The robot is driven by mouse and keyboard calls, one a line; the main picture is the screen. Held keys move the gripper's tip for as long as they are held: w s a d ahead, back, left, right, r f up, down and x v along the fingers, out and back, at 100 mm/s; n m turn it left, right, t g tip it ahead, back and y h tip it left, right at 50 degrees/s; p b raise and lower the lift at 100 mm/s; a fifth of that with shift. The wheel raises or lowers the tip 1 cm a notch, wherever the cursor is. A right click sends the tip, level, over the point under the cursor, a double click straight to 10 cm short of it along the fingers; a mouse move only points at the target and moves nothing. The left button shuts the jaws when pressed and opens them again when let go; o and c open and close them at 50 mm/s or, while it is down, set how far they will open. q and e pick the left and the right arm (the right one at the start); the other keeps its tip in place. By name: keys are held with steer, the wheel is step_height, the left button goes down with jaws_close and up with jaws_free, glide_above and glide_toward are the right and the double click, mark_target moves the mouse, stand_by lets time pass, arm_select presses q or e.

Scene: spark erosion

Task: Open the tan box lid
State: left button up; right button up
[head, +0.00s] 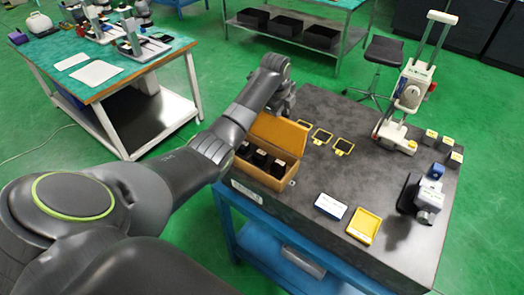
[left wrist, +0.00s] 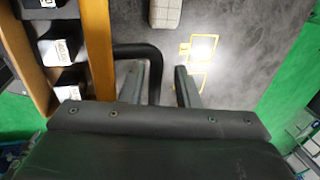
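The tan box (head: 256,178) stands at the left edge of the dark table, with several black blocks (head: 260,159) inside. Its tan lid (head: 283,131) is raised and stands tilted along the box's back side, so the inside shows. My left gripper (head: 284,102) is just behind the lid, partly hidden by my arm. In the left wrist view the left gripper (left wrist: 160,75) has its fingers apart, beside a tan edge (left wrist: 99,50) of the box or lid. A black curved bar shows near the fingers. My right gripper is out of view.
Yellow-framed pieces (head: 322,136) lie behind the box. A blue-white box (head: 330,206) and a yellow tray (head: 364,226) lie at the front. A white-grey stand (head: 410,95) and a small blue-white device (head: 428,196) stand to the right. The table middle is clear.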

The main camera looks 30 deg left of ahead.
arm_select(q)
steer(key=w+p+v, duration=0.1)
steer(key=p+v, duration=0.4)
steer(key=v, duration=0.1)
steer(key=shift+w+r, duration=0.25)
steer(key=shift+r, duration=0.3)
stand_by(0.4)
